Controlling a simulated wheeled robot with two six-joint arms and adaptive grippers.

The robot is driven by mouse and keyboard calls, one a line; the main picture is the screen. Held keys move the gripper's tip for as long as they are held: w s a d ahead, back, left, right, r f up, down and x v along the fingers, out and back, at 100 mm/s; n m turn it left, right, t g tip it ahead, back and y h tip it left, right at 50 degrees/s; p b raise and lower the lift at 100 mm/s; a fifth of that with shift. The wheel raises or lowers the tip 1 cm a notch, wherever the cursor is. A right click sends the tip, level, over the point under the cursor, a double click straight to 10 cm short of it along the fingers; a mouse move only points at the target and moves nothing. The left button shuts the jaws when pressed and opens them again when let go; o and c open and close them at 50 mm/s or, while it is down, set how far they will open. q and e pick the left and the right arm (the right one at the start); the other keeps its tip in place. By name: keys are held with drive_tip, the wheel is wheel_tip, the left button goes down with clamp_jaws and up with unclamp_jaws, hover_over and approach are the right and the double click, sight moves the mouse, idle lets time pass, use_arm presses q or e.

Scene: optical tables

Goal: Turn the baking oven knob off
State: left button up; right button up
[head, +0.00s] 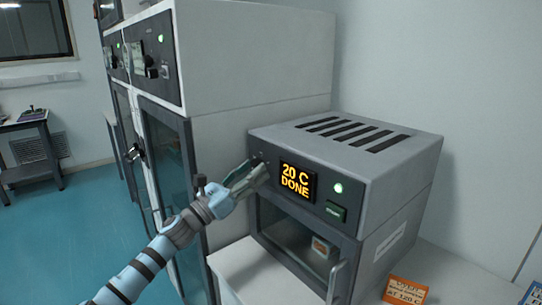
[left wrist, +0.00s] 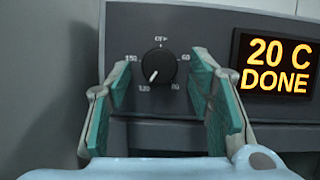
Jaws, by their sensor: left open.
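The baking oven (head: 400,170) stands on a white bench, and its display (head: 297,180) reads "20 C DONE". The black oven knob (left wrist: 159,66) shows in the left wrist view on a dark panel, with OFF marked at the top. Its white pointer mark points down-left, toward the 120 label. My left gripper (head: 252,176) is open in front of the panel, left of the display. In the left wrist view its teal-padded fingers (left wrist: 166,88) stand on either side of the knob, with visible gaps. In the head view the gripper largely hides the knob. My right gripper is out of view.
Tall grey cabinets (head: 255,60) stand directly left of the oven. The oven door (head: 300,245) is closed below. An orange sign (head: 405,291) lies on the bench at front right.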

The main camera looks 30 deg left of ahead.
use_arm(q)
drive_tip(key=shift+w+r, duration=0.2)
drive_tip(key=shift+r, duration=0.05)
drive_tip(key=shift+s, duration=0.35)
drive_tip(key=shift+c, duration=0.3)
clamp_jaws()
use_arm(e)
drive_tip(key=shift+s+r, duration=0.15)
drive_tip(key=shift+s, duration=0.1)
use_arm(q)
drive_tip(key=shift+a+n, duration=0.1)
drive_tip(key=shift+n, duration=0.2)
